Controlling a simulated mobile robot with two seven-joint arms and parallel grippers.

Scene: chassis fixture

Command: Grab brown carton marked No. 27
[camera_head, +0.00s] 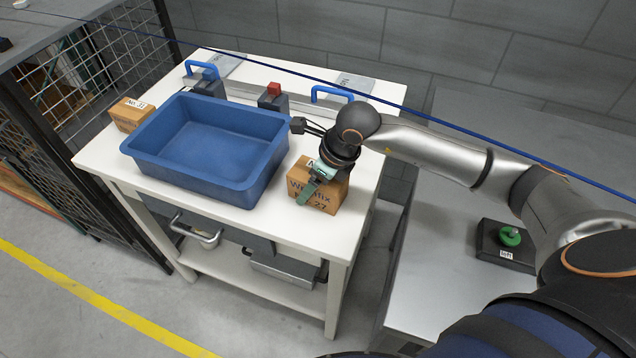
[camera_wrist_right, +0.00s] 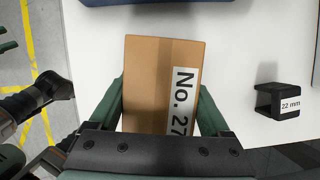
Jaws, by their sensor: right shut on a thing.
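The brown carton marked No. 27 (camera_head: 322,197) stands on the white table (camera_head: 215,225), to the right of the blue bin. My right gripper (camera_head: 312,184) comes down over it from above and is shut on it. In the right wrist view, the carton (camera_wrist_right: 150,85) sits between the two green fingers of the gripper (camera_wrist_right: 162,105), one along each side. Its white label reads No. 27. I cannot tell whether the carton is lifted off the table. My left gripper is not in the head view.
An empty blue bin (camera_head: 277,170) fills the table's middle. Another brown carton (camera_head: 130,114) stands left of it. A red-topped dark block (camera_head: 273,96) and blue handles (camera_head: 333,93) are behind. A black block marked 22 mm (camera_wrist_right: 268,101) lies right of the carton in the wrist view.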

